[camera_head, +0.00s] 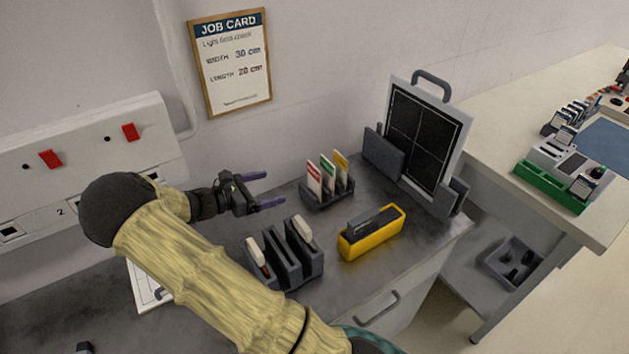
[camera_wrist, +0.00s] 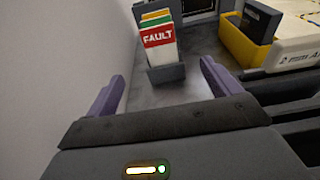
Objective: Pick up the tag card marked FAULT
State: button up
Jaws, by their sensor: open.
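The FAULT tag card (camera_wrist: 158,39) is white with a red band. It stands upright at the front of a dark grey holder (camera_wrist: 166,74), with a green-banded and a yellow-banded card behind it. In the head view the red-banded card (camera_head: 314,177) is the leftmost of the three in the holder (camera_head: 327,201). My gripper (camera_head: 275,188) is open and empty, to the left of the holder, with its purple fingers pointing toward it. In the wrist view my fingers (camera_wrist: 160,88) lie either side of the holder's line, apart from the cards.
A dark slotted rack (camera_head: 284,262) with light-topped items stands in front of the card holder. A yellow bin (camera_head: 371,236) is to its right. A dark framed panel with a handle (camera_head: 424,136) stands behind. The wall is close on the left in the wrist view.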

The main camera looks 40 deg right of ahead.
jog(key=p, duration=0.1)
send_near(313, 174)
jog(key=d, duration=0.1)
jog(key=d+f, duration=0.1)
jog(key=shift+s+d, duration=0.2)
jog(key=shift+d, duration=0.1)
jog(key=shift+d, duration=0.1)
jog(key=d+p, duration=0.1)
jog(key=d, duration=0.4)
jog(key=shift+f+p, duration=0.25)
jog(key=shift+p, duration=0.1)
jog(key=shift+c, duration=0.4)
jog(key=c, duration=1)
